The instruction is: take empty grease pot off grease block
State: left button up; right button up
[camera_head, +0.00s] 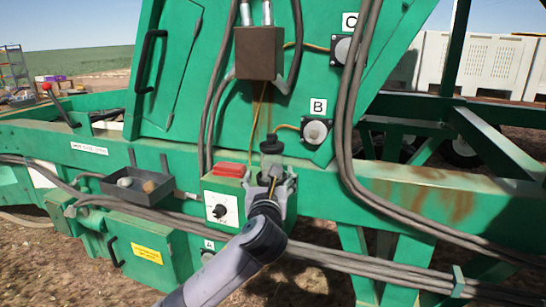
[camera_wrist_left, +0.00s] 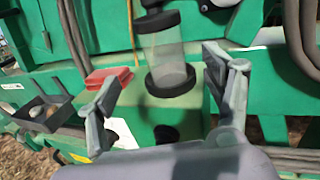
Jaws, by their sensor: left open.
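The grease pot (camera_head: 271,161) is a clear, empty-looking cylinder with a black cap and black lower ring. It also shows in the left wrist view (camera_wrist_left: 166,55), slightly tilted there. My left gripper (camera_head: 271,187) is at the lower part of the pot in the head view, hiding its bottom end. In the wrist view my left gripper (camera_wrist_left: 165,75) is open, with a finger on each side of the pot and gaps between. A brown block (camera_head: 258,53) with pipes is on the green panel above the pot; I cannot tell if it is the grease block. My right gripper is not in view.
A dark tray (camera_head: 139,186) holding round objects is farther left. Thick cables (camera_head: 352,110) run down at the right. Round fitting B (camera_head: 316,131) is upper right.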

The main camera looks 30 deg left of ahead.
aim_at(272, 160)
pick_arm(q)
jog(key=p+x, duration=0.1)
jog(key=x, duration=0.4)
jog(key=shift+w+a+f, duration=0.2)
jog(key=shift+w+a+r, duration=0.1)
jog(key=shift+w, duration=0.2)
jog(key=shift+w+a+r+p, duration=0.1)
jog(key=shift+w+r+p, duration=0.05)
jog(key=shift+w+p, duration=0.2)
jog(key=p+x, duration=0.1)
jog(key=x, duration=0.2)
jog(key=shift+w, duration=0.25)
jog(key=shift+w+a, duration=0.2)
jog(key=shift+w, duration=0.2)
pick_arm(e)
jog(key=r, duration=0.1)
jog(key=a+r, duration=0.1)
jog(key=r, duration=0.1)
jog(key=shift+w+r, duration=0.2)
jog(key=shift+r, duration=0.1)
pick_arm(q)
jog(key=shift+s, duration=0.1)
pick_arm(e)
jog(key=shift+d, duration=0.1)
pick_arm(q)
jog(key=shift+c, duration=0.5)
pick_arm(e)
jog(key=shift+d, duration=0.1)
